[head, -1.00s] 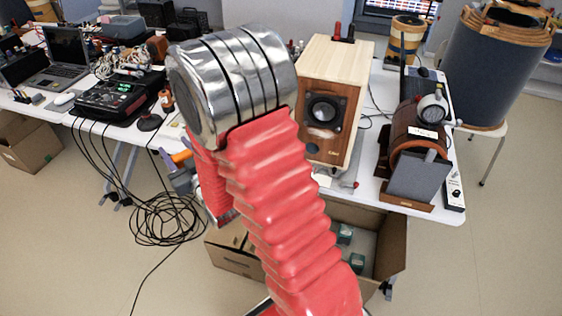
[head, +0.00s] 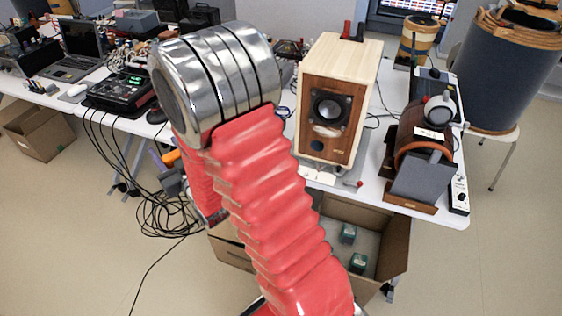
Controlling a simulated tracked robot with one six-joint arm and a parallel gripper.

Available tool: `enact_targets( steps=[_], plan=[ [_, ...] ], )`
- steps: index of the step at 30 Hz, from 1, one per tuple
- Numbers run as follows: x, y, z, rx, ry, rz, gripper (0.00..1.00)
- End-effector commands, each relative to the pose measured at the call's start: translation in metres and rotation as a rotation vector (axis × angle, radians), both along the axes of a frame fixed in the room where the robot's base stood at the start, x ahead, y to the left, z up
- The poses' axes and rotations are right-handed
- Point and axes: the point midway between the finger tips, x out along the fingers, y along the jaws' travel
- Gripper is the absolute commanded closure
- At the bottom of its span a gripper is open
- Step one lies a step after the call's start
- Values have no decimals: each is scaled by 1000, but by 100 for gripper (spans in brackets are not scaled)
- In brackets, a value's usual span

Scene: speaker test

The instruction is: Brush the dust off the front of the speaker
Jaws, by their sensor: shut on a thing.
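The speaker (head: 340,100) stands on the white table, its pale wood top and side and brown front showing. A round black driver is set in the front, with a whitish patch of dust (head: 325,131) just below it. My gripper (head: 172,180) shows only in part, left of the red sleeve of my arm and low in front of the table. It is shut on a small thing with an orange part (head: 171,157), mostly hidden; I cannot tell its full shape. The gripper is well left of the speaker and apart from it.
On the white table (head: 440,213), a brown drum device (head: 423,150) stands right of the speaker. An audio unit (head: 120,90) and a laptop (head: 68,50) are at left. An open cardboard box (head: 385,235) is below, and black cables (head: 160,215) lie on the floor.

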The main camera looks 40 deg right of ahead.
Motion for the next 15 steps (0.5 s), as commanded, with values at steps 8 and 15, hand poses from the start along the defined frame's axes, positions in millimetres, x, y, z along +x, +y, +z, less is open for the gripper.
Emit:
enact_targets(
  steps=[8, 15],
  plan=[
    [0, 0, 0, 0, 0, -1, 77],
    [3, -4, 2, -16, 13, 16, 77]
  ],
)
